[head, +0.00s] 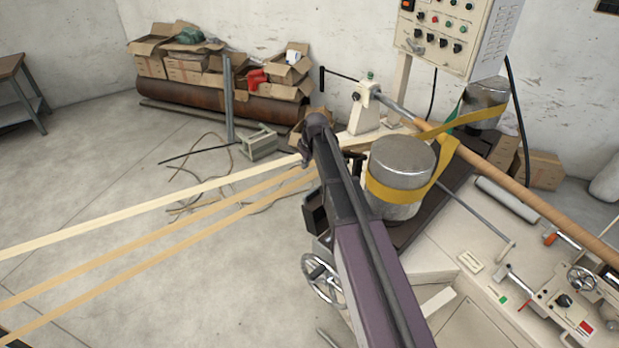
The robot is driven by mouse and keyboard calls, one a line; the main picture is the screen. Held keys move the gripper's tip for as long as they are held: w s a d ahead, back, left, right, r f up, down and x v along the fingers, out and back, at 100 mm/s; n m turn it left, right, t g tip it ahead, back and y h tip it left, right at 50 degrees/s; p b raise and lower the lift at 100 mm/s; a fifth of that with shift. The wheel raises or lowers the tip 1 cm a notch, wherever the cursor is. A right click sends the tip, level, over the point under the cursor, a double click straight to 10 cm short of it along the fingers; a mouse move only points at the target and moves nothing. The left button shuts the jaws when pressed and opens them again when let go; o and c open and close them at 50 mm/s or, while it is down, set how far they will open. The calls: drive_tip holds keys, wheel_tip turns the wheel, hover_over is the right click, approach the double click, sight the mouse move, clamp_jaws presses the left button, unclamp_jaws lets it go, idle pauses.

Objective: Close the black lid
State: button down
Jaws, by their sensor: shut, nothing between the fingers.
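A black box-like part (314,208) shows at the left side of the machine, beside the middle of my arm. It looks open at the top, but I cannot tell which piece of it is the black lid, or how far a lid stands open. My purple and dark arm crosses the head view from the bottom up to a joint left of the metal roller, and covers part of this area. My gripper is not visible; the arm seems to hide it.
A metal cylinder (401,160) with a yellow belt (405,190) stands right of my arm. A handwheel (322,278) is below the black part. Pale strips (150,212) run in from the left. A control panel (437,30) is behind. The left floor is mostly clear.

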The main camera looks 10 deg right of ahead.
drive_tip(key=shift+r, duration=0.1)
drive_tip(key=shift+f+b, duration=0.3)
drive_tip(key=shift+b, duration=0.05)
wheel_tip(320, 180, down, 9)
drive_tip(key=s+b, duration=0.1)
drive_tip(key=b, duration=0.7)
drive_tip(key=shift+d+b, duration=0.4)
drive_tip(key=shift+d, duration=0.05)
idle(0.3)
drive_tip(key=shift+s+d+r, duration=0.1)
drive_tip(key=shift+s+r, duration=0.1)
idle(0.4)
drive_tip(key=shift+s+d+r+t+y, duration=0.1)
drive_tip(key=shift+s+t+y, duration=0.1)
drive_tip(key=shift+t+y, duration=0.1)
drive_tip(key=shift+s+d+r, duration=0.15)
drive_tip(key=shift+s, duration=0.1)
